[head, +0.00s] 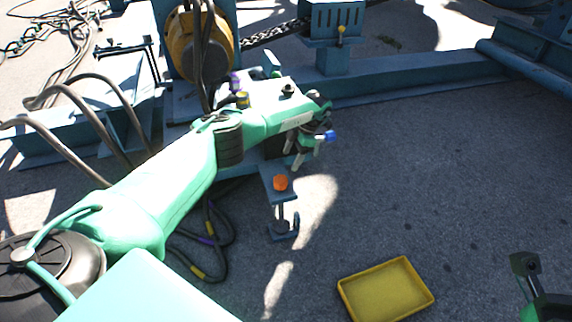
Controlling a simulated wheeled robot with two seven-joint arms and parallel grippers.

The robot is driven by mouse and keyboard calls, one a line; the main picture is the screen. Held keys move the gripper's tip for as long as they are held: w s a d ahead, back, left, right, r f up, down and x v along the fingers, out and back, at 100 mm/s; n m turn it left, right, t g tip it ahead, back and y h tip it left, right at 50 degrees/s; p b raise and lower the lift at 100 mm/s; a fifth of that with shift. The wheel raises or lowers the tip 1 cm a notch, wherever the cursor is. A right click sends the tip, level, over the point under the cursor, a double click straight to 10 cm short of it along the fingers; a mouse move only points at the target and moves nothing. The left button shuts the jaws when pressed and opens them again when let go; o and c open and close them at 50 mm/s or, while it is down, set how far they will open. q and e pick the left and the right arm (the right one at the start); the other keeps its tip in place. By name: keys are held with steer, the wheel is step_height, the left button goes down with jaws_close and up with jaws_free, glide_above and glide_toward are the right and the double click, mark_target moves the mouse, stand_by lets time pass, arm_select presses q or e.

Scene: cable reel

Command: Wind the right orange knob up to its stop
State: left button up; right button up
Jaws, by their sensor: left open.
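One orange knob (281,183) shows in the head view, on top of a blue bracket just below my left gripper. A second orange knob is not clearly visible. My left gripper (306,160) is open and empty, with its pale fingertips above and slightly right of the orange knob, apart from it in the picture. A small blue piece (330,136) shows beside the gripper; I cannot tell what it belongs to. My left arm and hand hide part of the blue frame behind. Part of my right gripper (535,283) shows at the lower right edge, away from the knob.
A yellow tray (344,294) lies on the ground at lower right. A yellow knob (341,30) sits on a blue post farther back. Dark cables (219,262) lie below the arm. The ground at right is mostly clear.

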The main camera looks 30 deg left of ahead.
arm_select(q)
steer(key=shift+v, duration=1.35)
